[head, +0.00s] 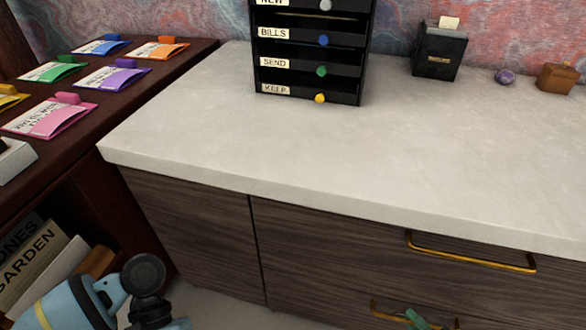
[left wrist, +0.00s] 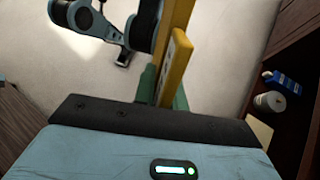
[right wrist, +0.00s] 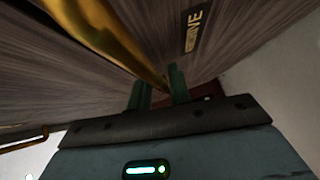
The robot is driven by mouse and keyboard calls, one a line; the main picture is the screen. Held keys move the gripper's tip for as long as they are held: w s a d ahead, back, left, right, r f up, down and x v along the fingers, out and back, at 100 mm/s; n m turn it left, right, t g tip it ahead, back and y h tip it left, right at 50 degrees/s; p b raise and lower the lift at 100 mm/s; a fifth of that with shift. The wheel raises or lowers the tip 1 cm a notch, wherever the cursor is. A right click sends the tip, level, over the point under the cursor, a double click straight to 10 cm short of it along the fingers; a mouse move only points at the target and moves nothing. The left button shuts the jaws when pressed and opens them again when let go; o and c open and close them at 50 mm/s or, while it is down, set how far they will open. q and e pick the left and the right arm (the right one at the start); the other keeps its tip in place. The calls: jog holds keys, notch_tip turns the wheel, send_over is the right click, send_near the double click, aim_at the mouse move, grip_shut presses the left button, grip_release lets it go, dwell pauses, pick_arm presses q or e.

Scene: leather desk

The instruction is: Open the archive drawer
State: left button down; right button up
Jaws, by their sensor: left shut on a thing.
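The lower brass handle (head: 388,314) is on a dark wood-grain drawer front at the bottom of the head view. The right wrist view shows a brass handle (right wrist: 110,38) and a label (right wrist: 193,30) ending in "IVE" on the wood front. My right gripper (head: 416,319) is at the lower handle, its green fingertips partly cut off by the frame. In the right wrist view its fingers (right wrist: 159,92) stand apart on either side of the handle's line. My left gripper (left wrist: 165,95) is shut on a long yellow thing (left wrist: 176,60). It is outside the head view.
An upper brass handle (head: 470,252) sits under the pale countertop (head: 290,160). A black letter organiser (head: 310,65) stands on the counter. A dark side shelf (head: 130,80) with coloured folders is at left. My left arm shows at bottom left.

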jog(key=shift+c, duration=0.2)
grip_shut()
jog(key=shift+s, duration=0.1)
